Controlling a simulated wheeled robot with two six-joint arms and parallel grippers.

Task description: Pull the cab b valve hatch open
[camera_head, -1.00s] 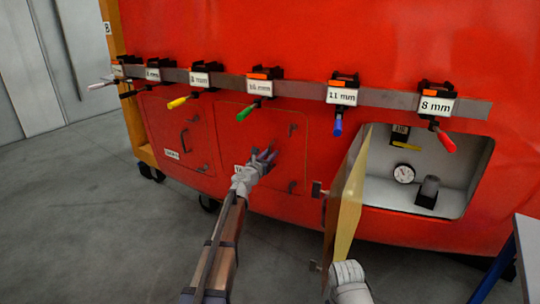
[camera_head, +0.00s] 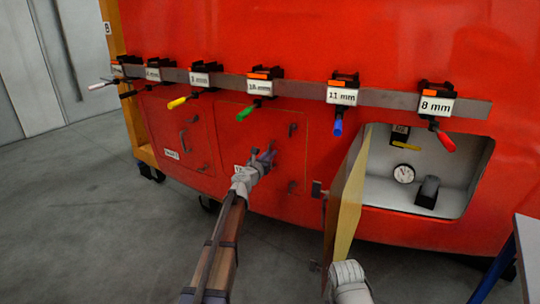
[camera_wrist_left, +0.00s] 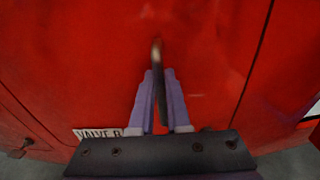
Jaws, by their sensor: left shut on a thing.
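The cab b valve hatch (camera_head: 276,180) is a red panel, flush in the red nosecone, with two dark hinges on its right side. The label "VALVE B" (camera_wrist_left: 97,134) shows in the left wrist view. My left gripper (camera_head: 265,157) is at the middle of this hatch, shut on its dark handle (camera_wrist_left: 156,54). In the left wrist view the purple fingers (camera_wrist_left: 158,92) are on both sides of the handle, which is partly hidden between them. A part of my right arm shows at the bottom of the head view; its gripper does not show.
A hatch door (camera_head: 346,204) stands open to the right, by a recess (camera_head: 448,162) with a gauge (camera_head: 404,173). Another shut hatch (camera_head: 188,158) is to the left. A rail (camera_head: 301,88) with several labelled, colour-handled clamps runs above. The floor (camera_head: 90,220) at left is clear.

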